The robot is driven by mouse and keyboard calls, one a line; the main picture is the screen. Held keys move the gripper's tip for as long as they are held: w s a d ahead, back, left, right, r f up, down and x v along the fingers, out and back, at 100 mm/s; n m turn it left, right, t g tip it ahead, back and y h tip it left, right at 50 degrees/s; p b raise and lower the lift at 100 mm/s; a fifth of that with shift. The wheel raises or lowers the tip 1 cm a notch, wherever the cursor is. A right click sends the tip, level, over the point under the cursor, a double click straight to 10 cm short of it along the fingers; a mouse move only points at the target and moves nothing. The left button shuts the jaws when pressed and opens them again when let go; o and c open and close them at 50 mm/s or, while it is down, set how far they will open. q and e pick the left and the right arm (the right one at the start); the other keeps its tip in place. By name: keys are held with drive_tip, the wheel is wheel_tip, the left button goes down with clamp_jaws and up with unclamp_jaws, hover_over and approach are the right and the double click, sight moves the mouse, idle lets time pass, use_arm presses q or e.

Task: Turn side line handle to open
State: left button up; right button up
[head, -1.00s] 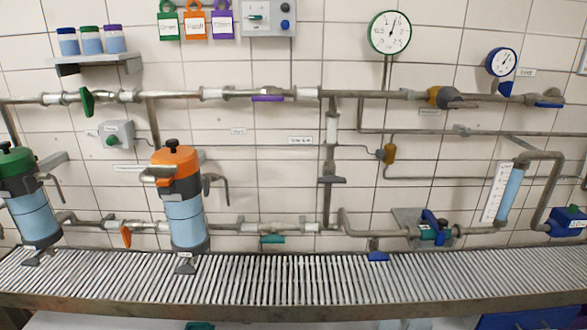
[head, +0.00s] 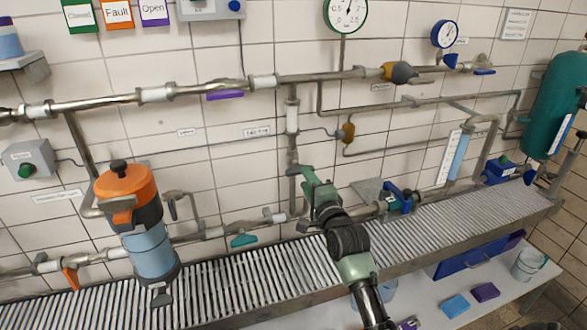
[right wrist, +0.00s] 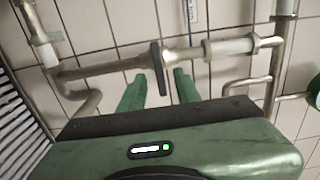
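The side line handle (right wrist: 157,66) is a dark grey lever on a metal pipe. In the right wrist view it stands crosswise to the pipe, and its free end reaches between my right gripper's two green fingers (right wrist: 160,76). The fingers are apart, with a gap visible on each side of the lever. In the head view my right gripper (head: 305,178) is at the vertical pipe (head: 292,118) and hides most or all of the handle. My left gripper is not in view.
A purple lever (head: 225,95) is on the upper pipe and a teal lever (head: 244,240) on the lower pipe. A blue-handled valve (head: 400,197) is right of my gripper. An orange-topped canister (head: 127,184) stands left. The slatted bench (head: 240,288) runs below.

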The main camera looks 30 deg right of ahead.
drive_tip(key=x, duration=0.5)
drive_tip(key=shift+w+p, duration=0.25)
drive_tip(key=shift+p, duration=0.15)
clamp_jaws()
